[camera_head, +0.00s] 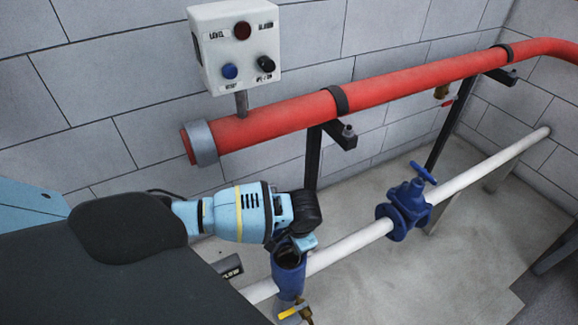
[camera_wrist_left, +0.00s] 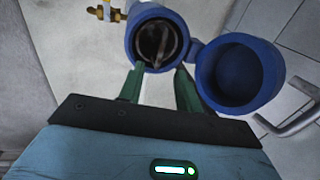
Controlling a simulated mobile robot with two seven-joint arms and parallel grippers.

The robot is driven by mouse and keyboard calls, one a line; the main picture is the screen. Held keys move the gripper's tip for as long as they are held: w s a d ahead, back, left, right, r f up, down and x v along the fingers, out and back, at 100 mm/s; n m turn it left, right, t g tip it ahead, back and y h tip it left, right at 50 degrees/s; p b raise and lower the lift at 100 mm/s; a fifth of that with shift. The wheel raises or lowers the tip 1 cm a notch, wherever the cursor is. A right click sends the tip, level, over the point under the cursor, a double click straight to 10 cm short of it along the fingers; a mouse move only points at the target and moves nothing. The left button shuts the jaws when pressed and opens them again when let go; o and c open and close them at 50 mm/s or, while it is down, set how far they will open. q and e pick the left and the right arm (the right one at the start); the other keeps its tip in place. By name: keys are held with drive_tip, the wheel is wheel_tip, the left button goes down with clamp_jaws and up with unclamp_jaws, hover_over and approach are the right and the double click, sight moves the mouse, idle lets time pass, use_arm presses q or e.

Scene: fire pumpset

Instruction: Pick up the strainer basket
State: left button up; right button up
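The strainer basket (camera_wrist_left: 158,42) shows in the left wrist view as a dark grey round insert with a thin bar across it, inside the open mouth of the blue strainer housing (camera_wrist_left: 133,26). In the head view the housing (camera_head: 289,277) stands on the white pipe, and the basket inside cannot be made out. My left gripper (camera_wrist_left: 160,70) has its two green fingers apart, with nothing between them, at the near rim of the housing. In the head view its fingers are mostly hidden above the housing. My right gripper is not in view.
A blue round cup-like part (camera_wrist_left: 240,75) sits right beside the housing, close to my right-hand finger. A brass valve with a yellow handle (camera_head: 296,311) projects below the housing. A blue gate valve (camera_head: 405,209), red pipe (camera_head: 390,92) and control box (camera_head: 236,45) lie beyond.

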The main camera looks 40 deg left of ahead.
sight(292, 249)
use_arm(q)
drive_tip(key=shift+w+a+f+b, duration=0.15)
drive_tip(key=shift+f+b, duration=0.1)
drive_tip(key=shift+f, duration=0.7)
drive_tip(key=shift+w+a+f+b, duration=0.1)
drive_tip(key=shift+a+f+b, duration=0.1)
drive_tip(key=shift+f, duration=0.75)
drive_tip(key=shift+w+a+f+b, duration=0.15)
drive_tip(key=shift+f+b, duration=0.1)
drive_tip(key=shift+f, duration=0.7)
drive_tip(key=shift+c, duration=0.3)
clamp_jaws()
